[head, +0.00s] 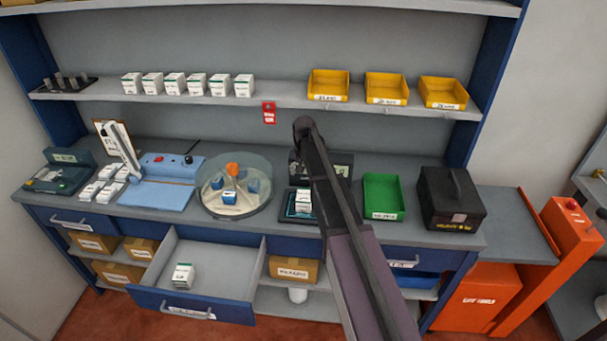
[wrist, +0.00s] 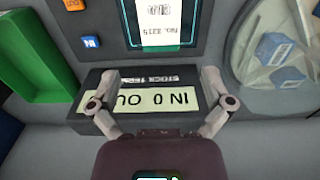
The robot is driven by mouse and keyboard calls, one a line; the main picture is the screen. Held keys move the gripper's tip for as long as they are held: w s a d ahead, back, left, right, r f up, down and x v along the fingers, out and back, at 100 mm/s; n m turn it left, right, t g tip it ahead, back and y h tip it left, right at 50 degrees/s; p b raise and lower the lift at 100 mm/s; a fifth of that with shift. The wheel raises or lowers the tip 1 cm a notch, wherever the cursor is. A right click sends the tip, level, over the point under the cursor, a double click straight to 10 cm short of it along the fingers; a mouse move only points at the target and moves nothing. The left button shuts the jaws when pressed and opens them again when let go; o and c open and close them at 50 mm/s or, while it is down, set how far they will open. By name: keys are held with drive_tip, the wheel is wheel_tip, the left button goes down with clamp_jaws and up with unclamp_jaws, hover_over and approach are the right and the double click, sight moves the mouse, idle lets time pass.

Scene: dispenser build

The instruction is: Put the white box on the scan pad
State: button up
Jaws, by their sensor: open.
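A white box (head: 303,200) with a green band stands on the dark scan pad (head: 290,214) in the head view. In the wrist view a white labelled face (wrist: 160,22), apparently that box, lies inside the pad's glowing cyan outline (wrist: 128,22). My gripper (wrist: 157,80) is open and empty over the dark stock terminal (wrist: 95,112), apart from the box. In the head view my arm crosses in front of the terminal, and the fingers cannot be made out. Another white box (head: 183,276) stands in the open drawer (head: 225,270).
A green bin (head: 383,195) and a black case (head: 450,198) stand right of the pad. A round glass-covered turntable (head: 233,187) stands left of it. Several white boxes (head: 175,84) and yellow bins (head: 387,87) line the shelf above. The open drawer juts out below the bench.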

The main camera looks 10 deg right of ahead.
drive_tip(key=s+n, duration=0.3)
drive_tip(key=s, duration=2.7)
drive_tip(key=shift+a+n, duration=0.3)
drive_tip(key=shift+s, duration=0.1)
